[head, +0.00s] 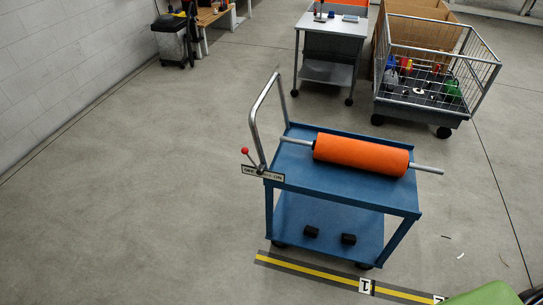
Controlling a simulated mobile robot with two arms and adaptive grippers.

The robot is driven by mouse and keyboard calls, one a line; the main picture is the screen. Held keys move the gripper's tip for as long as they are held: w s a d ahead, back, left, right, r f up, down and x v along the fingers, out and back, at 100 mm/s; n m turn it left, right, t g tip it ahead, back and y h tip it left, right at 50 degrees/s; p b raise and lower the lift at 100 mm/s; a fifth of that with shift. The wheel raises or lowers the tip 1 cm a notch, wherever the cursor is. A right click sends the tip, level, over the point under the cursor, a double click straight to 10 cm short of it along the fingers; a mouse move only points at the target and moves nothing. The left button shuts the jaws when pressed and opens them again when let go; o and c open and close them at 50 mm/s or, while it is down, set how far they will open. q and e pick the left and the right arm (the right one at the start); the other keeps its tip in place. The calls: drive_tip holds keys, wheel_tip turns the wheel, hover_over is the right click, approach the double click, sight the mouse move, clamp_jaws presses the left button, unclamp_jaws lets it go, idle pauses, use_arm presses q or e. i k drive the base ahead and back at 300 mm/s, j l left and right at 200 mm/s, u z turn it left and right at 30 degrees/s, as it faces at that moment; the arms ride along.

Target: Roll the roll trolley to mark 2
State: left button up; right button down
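The blue roll trolley (335,180) stands on the floor at the middle right in the head view. An orange roll (360,154) on a grey shaft lies across its top. A grey push handle (253,118) rises at its left end. A lever with a red knob (245,151) and a small label plate (262,173) is beside the handle. A yellow floor line (315,275) runs along the trolley's near side, with a mark plate reading 1 (366,286). A second plate (439,299) is cut off at the lower edge, its number unreadable. Neither gripper is in view.
A wire cage cart (430,100) with coloured items and a grey table cart (330,28) stand behind the trolley. A grey bin (172,45) is by the left wall. A green object (495,294) fills the lower right corner. The floor left of the trolley is clear.

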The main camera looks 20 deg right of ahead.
sight(335, 199)
drive_tip(key=j+z, duration=0.2)
drive_tip(key=z, duration=0.15)
drive_tip(key=i+j+z, duration=0.1)
drive_tip(key=z, duration=0.3)
drive_tip(key=j+z, duration=0.35)
